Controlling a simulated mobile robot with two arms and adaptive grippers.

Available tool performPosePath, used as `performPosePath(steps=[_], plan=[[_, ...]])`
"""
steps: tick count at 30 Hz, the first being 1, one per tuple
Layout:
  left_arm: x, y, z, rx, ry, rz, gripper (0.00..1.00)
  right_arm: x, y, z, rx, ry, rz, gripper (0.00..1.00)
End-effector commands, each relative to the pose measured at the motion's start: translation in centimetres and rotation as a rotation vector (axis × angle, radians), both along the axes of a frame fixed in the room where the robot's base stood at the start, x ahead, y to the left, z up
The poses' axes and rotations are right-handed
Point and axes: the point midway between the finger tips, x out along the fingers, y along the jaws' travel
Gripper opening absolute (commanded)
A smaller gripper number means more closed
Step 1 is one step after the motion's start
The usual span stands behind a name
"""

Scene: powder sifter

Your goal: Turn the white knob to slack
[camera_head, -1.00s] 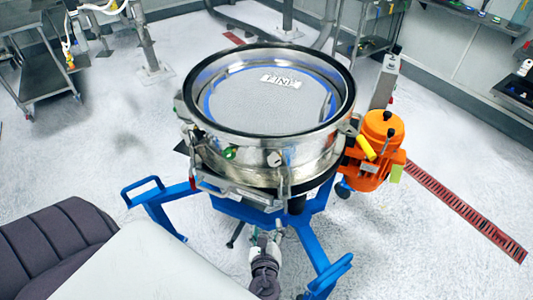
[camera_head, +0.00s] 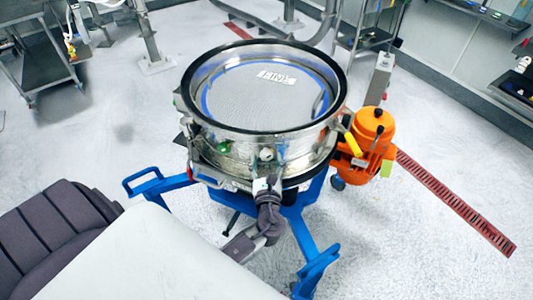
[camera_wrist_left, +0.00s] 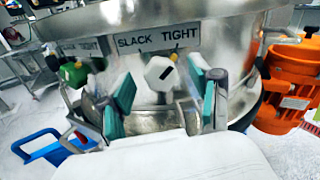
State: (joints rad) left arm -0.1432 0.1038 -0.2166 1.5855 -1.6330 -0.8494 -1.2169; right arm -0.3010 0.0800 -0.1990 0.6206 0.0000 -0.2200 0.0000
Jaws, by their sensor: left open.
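The white knob (camera_wrist_left: 158,74) sits on the front of the steel sifter drum, below a plate (camera_wrist_left: 158,38) reading SLACK on the left and TIGHT on the right. A short black mark on its face slants up to the right, toward the TIGHT side. The knob also shows in the head view (camera_head: 267,154). My left gripper (camera_wrist_left: 167,100) is open, with one teal-padded finger on each side of the knob and a gap to it on both sides. In the head view the left gripper (camera_head: 265,180) is just below the knob. My right gripper is out of view.
A green knob (camera_wrist_left: 74,73) is left of the white one, beside another label plate. The sifter (camera_head: 225,150) stands on a blue frame (camera_head: 305,240) with an orange motor (camera_head: 372,135) at the right.

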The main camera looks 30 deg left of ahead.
Motion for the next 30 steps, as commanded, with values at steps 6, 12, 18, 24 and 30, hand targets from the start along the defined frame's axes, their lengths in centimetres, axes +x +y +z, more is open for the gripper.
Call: performPosePath(steps=[6,12,18,24,30], plan=[[1.23,0.84,-0.01,-0.001,0.001,-0.001,0.64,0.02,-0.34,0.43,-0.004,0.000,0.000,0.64],[1.29,0.91,-0.08,-0.002,0.001,-0.001,0.64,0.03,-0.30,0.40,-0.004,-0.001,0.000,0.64],[1.28,0.90,-0.07,-0.002,0.001,0.000,0.42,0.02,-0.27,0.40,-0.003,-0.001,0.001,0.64],[1.26,0.90,-0.07,-0.002,0.001,0.000,0.09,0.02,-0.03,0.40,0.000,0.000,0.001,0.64],[1.25,0.89,-0.14,-0.008,-0.004,0.000,0.04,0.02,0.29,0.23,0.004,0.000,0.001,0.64]])
